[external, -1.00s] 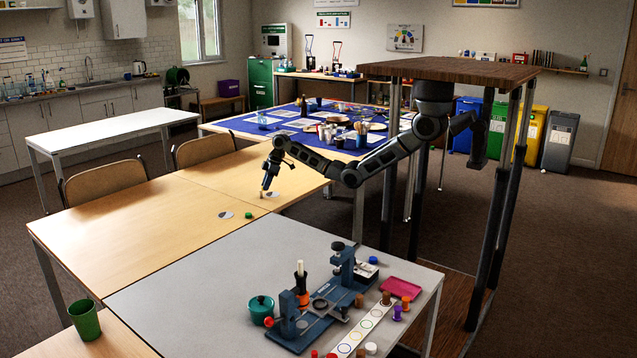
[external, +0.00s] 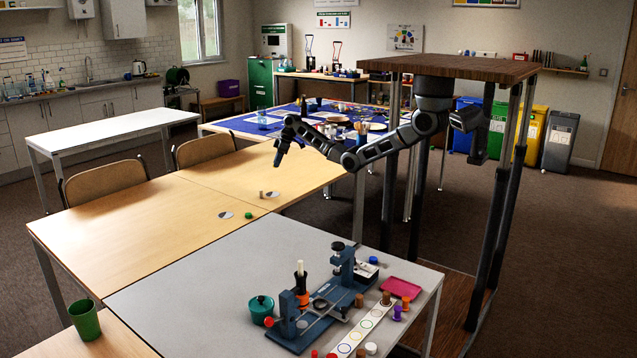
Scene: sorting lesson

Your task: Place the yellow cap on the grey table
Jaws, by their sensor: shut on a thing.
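My gripper (external: 279,161) points down and is held in the air above the far end of the wooden tables, well away from the grey table. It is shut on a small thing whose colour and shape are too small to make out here. I cannot pick out the yellow cap for certain anywhere in view. The grey table (external: 190,285) is in the foreground, with its left part bare.
The grey table holds a blue press (external: 325,305), a teal pot (external: 261,308) and a pink tray (external: 401,288). A green cup (external: 85,320) stands left.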

